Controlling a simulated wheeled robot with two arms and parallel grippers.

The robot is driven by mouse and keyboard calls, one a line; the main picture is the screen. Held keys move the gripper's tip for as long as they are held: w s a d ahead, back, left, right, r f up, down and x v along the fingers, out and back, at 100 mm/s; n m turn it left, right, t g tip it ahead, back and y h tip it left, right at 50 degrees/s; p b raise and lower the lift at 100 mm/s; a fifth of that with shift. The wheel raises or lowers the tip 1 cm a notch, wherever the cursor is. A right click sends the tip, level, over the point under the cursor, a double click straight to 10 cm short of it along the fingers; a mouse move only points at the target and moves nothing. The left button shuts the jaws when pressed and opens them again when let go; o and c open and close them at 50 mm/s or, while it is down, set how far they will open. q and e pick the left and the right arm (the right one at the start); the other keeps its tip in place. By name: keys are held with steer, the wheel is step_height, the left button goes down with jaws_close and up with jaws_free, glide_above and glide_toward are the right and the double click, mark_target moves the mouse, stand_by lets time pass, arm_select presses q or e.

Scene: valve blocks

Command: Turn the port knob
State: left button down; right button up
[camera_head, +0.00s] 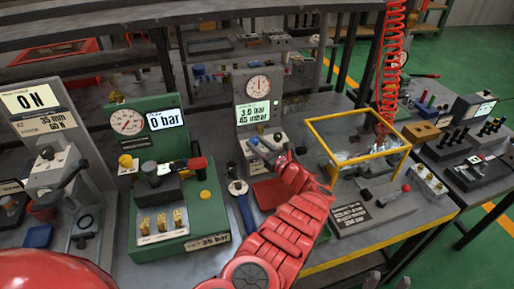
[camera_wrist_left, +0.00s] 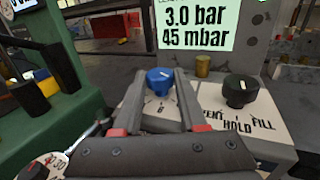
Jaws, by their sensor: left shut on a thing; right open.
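The blue port knob (camera_wrist_left: 160,80), with a white pointer line on top, sits on a white-faced valve block. My left gripper (camera_wrist_left: 157,92) has its two dark fingers on either side of the knob and is shut on it. In the head view my left gripper (camera_head: 266,148) is at the block below the gauge stand, and my red arm and the fingers hide much of the knob. A black knob (camera_wrist_left: 239,90) marked VENT, HOLD, FILL stands just to the right. My right gripper (camera_head: 386,281) shows only as grey tips at the bottom edge, apart and empty.
The gauge stand's display (camera_head: 253,112) reads 3.0 bar, 45 mbar. A green valve station (camera_head: 140,118) stands at the left. A yellow-framed box (camera_head: 357,140) with a coiled red hose (camera_head: 391,70) stands close on the right. A red tray (camera_head: 270,193) lies below the block.

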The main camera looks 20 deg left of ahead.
arm_select(q)
steer(key=shift+c, duration=2.2)
jaws_free()
steer(key=shift+d, duration=0.1)
steer(key=shift+s+d, duration=0.15)
steer(key=shift+d, duration=0.1)
steer(key=b+v, duration=0.1)
steer(key=v, duration=1.5)
steer(key=shift+s+d, duration=0.2)
steer(key=shift+d, duration=0.05)
